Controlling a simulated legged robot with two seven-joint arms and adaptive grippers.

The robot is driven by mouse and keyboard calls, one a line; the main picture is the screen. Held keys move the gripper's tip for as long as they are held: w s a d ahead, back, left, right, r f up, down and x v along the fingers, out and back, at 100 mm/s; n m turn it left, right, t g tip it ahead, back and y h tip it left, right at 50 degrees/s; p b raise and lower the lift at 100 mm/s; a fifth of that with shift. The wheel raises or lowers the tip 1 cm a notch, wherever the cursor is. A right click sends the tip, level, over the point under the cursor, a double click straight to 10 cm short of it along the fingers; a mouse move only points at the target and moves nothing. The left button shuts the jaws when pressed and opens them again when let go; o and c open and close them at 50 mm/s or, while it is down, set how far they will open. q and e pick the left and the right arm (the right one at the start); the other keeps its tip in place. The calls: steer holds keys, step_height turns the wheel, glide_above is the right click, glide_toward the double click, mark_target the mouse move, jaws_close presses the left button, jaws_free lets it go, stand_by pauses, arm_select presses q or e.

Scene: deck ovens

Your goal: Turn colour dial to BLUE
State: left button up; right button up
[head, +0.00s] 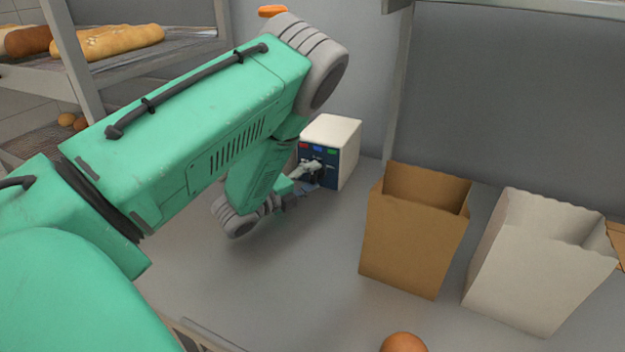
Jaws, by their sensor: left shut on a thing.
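The dial box (349,155) is a small cream-white box with a dark blue front, standing at the back of the grey counter. Its front carries small colour marks, with red at the upper left, blue at the top middle and green or dark marks to the right. A light grey dial knob (312,167) sits in the middle of that front. My left gripper (302,182) is at the front of the box and shut on the dial knob. The fingertips are small and partly hidden, so the exact dial setting cannot be read. My right gripper does not show.
A brown paper bag (410,236) and a white paper bag (535,262) stand open on the counter (300,275) to the right. A round brown item (403,343) lies at the front edge. Bread loaves (120,42) lie on a rack at upper left.

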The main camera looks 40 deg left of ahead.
arm_select(q)
steer(key=shift+s+f+n, duration=0.15)
steer(key=shift+f+n, duration=0.1)
steer(key=shift+n, duration=0.25)
steer(key=o, duration=1.1)
steer(key=shift+c, duration=0.2)
steer(key=shift+o, duration=0.4)
steer(key=shift+a+r, duration=0.1)
steer(key=s, duration=0.7)
steer(key=s+a, duration=0.1)
steer(key=s, duration=0.2)
steer(key=shift+s, duration=0.95)
